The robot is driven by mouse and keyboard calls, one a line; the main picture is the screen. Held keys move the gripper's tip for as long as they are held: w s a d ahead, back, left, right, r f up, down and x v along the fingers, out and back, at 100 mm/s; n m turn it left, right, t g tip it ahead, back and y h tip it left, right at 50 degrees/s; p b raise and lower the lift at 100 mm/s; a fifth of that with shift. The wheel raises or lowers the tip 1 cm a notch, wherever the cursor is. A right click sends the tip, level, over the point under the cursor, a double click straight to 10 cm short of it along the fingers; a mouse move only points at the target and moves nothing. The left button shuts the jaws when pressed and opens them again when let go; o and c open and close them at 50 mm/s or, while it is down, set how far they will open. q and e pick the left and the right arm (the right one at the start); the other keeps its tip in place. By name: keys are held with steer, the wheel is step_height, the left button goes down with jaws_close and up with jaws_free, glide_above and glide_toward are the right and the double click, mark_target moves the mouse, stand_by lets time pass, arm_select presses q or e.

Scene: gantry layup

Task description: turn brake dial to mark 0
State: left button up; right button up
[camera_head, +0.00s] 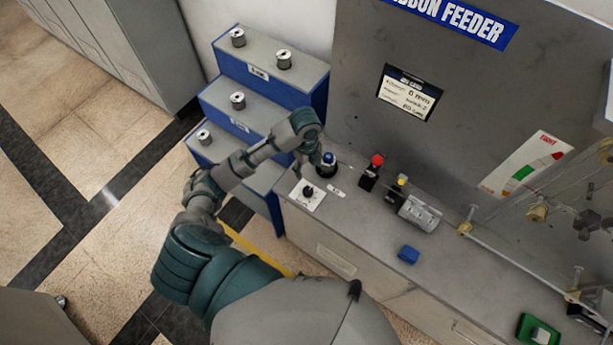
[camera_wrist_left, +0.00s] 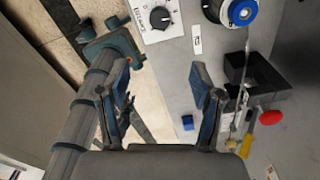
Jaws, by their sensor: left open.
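The dial is a black knob (camera_head: 308,190) on a white plate with printed marks, at the left end of the grey bench top. In the left wrist view the knob (camera_wrist_left: 160,18) is at the top, beyond my fingertips. Its marks are too small for me to read the setting surely. My left gripper (camera_head: 303,163) is over the bench's left end, close to the dial and apart from it. In the left wrist view its two fingers (camera_wrist_left: 161,80) are spread with nothing between them. My right gripper is not in view.
A blue-topped round part (camera_head: 328,160) stands just behind the dial. A red-knobbed black block (camera_head: 371,172) and a grey cylinder (camera_head: 419,213) are farther right. A small blue block (camera_head: 408,255) lies near the front edge. Blue stepped shelves (camera_head: 268,75) with spools stand at left.

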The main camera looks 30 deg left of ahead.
arm_select(q)
glide_toward(308, 190)
steer(key=shift+y, duration=0.3)
step_height(308, 190, down, 9)
steer(key=shift+d+r, duration=0.15)
steer(key=shift+r, duration=0.05)
steer(key=shift+d+f, duration=0.15)
steer(key=shift+f, duration=0.2)
steer(key=c, duration=1.1)
